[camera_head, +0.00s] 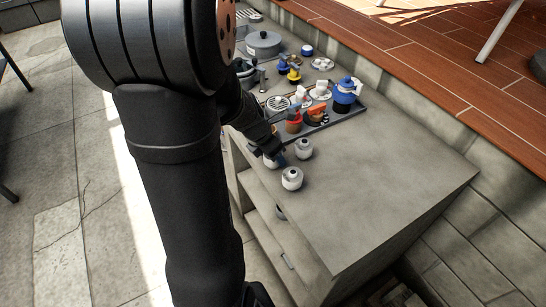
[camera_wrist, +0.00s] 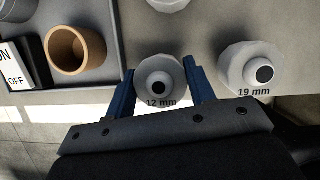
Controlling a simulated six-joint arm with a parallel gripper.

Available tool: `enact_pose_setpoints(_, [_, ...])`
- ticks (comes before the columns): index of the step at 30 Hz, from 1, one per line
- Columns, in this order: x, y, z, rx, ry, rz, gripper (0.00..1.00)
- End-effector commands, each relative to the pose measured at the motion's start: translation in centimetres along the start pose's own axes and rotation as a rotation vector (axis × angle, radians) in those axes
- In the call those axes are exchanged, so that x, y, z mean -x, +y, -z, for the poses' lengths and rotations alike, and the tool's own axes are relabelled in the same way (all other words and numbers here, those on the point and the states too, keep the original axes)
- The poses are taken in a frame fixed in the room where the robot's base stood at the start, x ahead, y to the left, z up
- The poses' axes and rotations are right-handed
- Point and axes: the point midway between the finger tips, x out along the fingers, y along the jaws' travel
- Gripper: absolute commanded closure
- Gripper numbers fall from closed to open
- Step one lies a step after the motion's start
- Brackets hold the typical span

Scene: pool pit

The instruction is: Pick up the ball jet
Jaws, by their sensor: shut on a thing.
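Several similar pale, round jet fittings with dark centre holes stand on the grey counter top. The one labelled "12 mm" is a ball jet (camera_wrist: 158,88) between the blue fingers of my gripper (camera_wrist: 158,90) in the wrist view. My gripper is shut on it. In the head view this jet (camera_head: 270,161) is partly hidden by my gripper (camera_head: 278,157). A jet labelled "19 mm" (camera_wrist: 247,70) stands apart to the right in the wrist view; it appears nearest in the head view (camera_head: 292,179). Another jet (camera_head: 304,148) stands just behind, cut off at the wrist view's top edge.
A dark tray (camera_head: 339,122) with several coloured fittings lies behind the jets. A tan cup (camera_wrist: 76,50) is in it, left of my gripper in the wrist view. The counter (camera_head: 390,175) is bare to the right. Its front edge is close to the jets.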

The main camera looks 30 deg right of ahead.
Motion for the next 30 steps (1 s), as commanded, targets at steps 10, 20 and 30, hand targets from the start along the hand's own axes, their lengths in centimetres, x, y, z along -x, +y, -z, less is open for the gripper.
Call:
enact_pose_setpoints(10, [1.1, 0.0, -0.5, -0.002, -0.002, -0.002, 0.73])
enact_pose_setpoints(20, [5.3, -3.3, -2.9, -0.009, -0.003, -0.001, 0.73])
enact_pose_setpoints(30, [8.3, -9.6, -5.2, -0.006, -0.002, 0.000, 0.73])
